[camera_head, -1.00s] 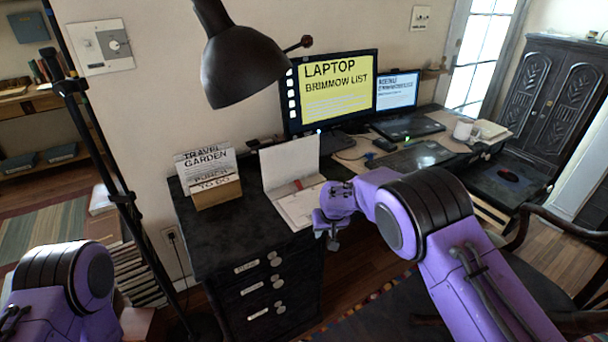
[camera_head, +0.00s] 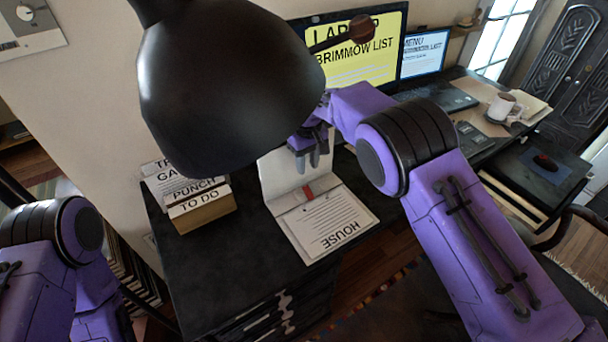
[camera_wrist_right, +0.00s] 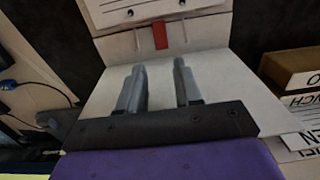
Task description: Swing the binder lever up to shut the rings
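The white binder (camera_head: 290,222) lies open on the dark desk, with printed pages marked HOUSE on its near side. A red lever (camera_head: 308,192) shows at its spine. In the right wrist view the lever (camera_wrist_right: 160,36) lies between two thin metal ring posts (camera_wrist_right: 136,40). My right gripper (camera_head: 311,165) hangs over the binder's far cover, fingers pointing down, behind the lever in the head view. In the wrist view its fingers (camera_wrist_right: 158,65) are apart with nothing between them, short of the lever. My left arm shows at the left edge; its gripper is out of view.
A black desk lamp (camera_head: 225,85) hangs large in front of the upper view, close to my right gripper. A card holder (camera_head: 205,208) stands left of the binder. A monitor (camera_head: 365,50), laptop (camera_head: 440,97) and mug (camera_head: 501,106) stand behind and to the right.

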